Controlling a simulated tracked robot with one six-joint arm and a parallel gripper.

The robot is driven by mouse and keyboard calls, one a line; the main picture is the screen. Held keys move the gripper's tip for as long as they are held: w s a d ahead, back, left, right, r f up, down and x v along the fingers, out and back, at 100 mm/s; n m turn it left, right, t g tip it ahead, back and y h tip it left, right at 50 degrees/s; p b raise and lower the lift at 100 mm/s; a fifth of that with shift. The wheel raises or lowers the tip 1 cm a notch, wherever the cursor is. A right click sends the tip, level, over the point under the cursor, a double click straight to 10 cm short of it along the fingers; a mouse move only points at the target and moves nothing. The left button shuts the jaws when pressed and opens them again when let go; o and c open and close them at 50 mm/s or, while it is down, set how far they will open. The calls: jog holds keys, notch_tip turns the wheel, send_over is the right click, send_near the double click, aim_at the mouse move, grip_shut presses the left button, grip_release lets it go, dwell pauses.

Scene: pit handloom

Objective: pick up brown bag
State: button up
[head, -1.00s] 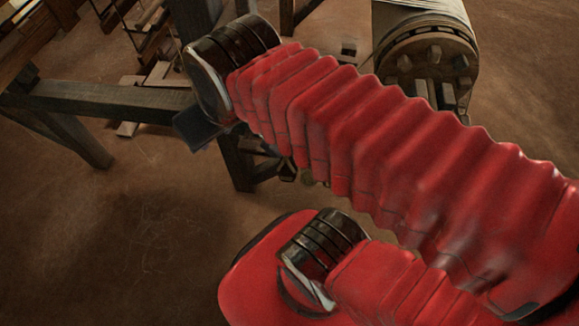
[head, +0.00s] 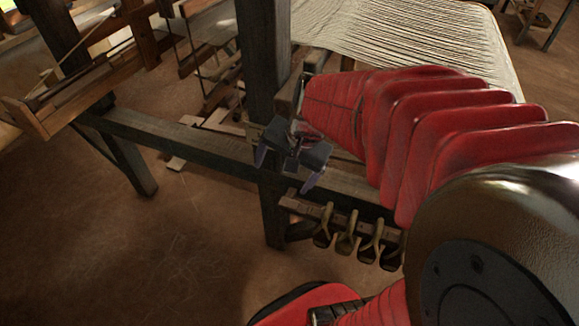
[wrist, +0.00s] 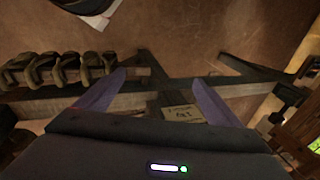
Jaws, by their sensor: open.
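I cannot make out a brown bag for certain in either view. Several olive-brown curved pieces hang in a row on a wooden rail (head: 310,208) in the head view. They also show at the left of the wrist view, and I cannot tell whether any is a bag. My gripper (head: 287,168) is open, its purple fingers apart, in front of the loom's dark post and beam. In the wrist view, my gripper (wrist: 157,78) has nothing between its fingertips. A small tan marked block or tag (wrist: 182,114) lies behind them.
The dark loom post (head: 265,90) and long crossbeam (head: 175,142) stand close to my gripper. Pale warp threads (head: 410,40) stretch at the back right. Bare brown floor (head: 150,260) is clear at lower left. A dark rounded object is cut off atop the wrist view.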

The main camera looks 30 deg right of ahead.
jog(key=w+d+f+m+y, duration=0.1)
jog(key=w+d+f+m, duration=0.1)
jog(key=d+f+m, duration=0.8)
jog(key=m, duration=0.8)
send_near(330, 210)
jog(key=shift+d+r+y, duration=0.3)
jog(key=shift+d+r, duration=0.1)
jog(key=shift+d, duration=0.05)
jog(key=shift+n, duration=0.3)
jog(key=x, duration=0.8)
jog(key=shift+s+f, duration=0.1)
jog(key=shift+f, duration=0.25)
jog(key=shift+a+f, duration=0.1)
jog(key=shift+d+x, duration=0.2)
jog(key=shift+x, duration=2.3)
